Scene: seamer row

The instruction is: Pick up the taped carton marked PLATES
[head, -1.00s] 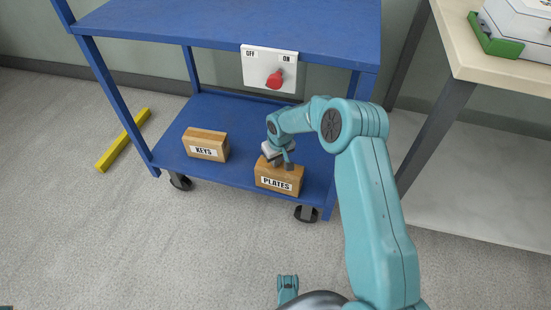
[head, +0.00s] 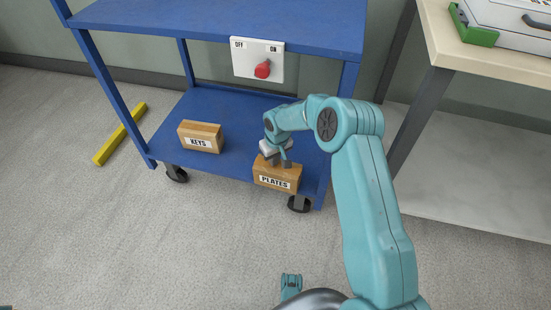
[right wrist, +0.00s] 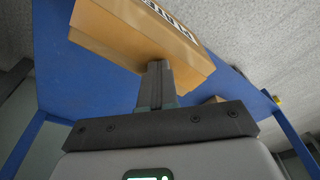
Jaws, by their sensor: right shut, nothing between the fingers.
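The taped carton marked PLATES (head: 274,182) is on the blue cart's lower shelf (head: 235,165), at its front edge near the right wheel. Its label faces the front. My right gripper (head: 281,161) is at the top of this carton, with its fingers shut and nothing held between them. In the right wrist view the shut fingers (right wrist: 158,75) are close against the carton (right wrist: 125,35), partly in front of it. I cannot tell whether they touch it. The lettering there is partly cut off.
A carton marked KEYS (head: 200,137) stands to the left on the same shelf. The cart's upper shelf (head: 200,25) and a switch panel with a red knob (head: 258,62) are above. A table (head: 485,60) stands at right. A yellow bar (head: 120,134) lies on the floor at left.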

